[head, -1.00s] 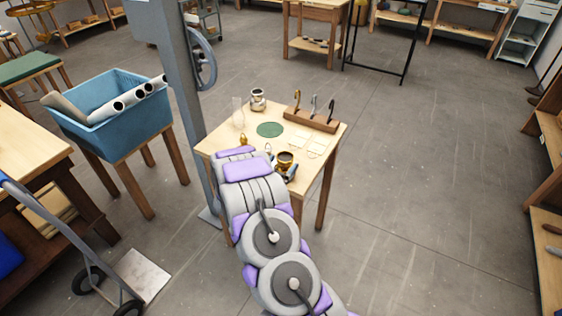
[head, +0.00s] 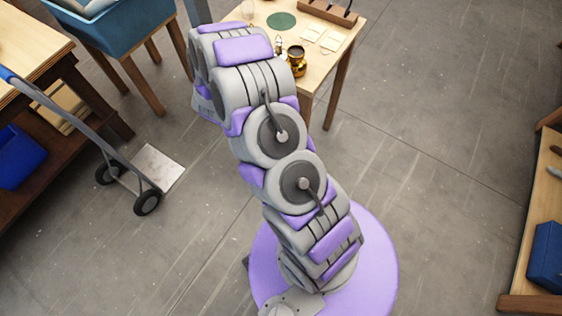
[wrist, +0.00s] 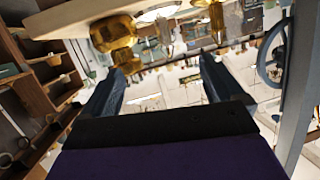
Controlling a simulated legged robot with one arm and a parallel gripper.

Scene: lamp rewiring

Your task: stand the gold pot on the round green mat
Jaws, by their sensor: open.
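The gold pot (head: 296,54) stands upright near the front edge of the small wooden table, just right of my arm in the head view. A gold rounded shape, likely the same pot, shows at the upper left of the wrist view (wrist: 112,32). The round green mat (head: 281,20) lies flat and bare farther back on the table; the pot is apart from it. My gripper (wrist: 162,64) is open, with nothing between its two dark blue fingers. The gold shape is beyond the left finger. In the head view my arm hides the gripper.
A small brass-tipped item (head: 278,44) stands left of the pot. Pale cards (head: 322,38) and a wooden hook rack (head: 331,11) are to the right. A grey post (head: 198,12), hand truck (head: 147,185) and blue bin (head: 103,20) stand left.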

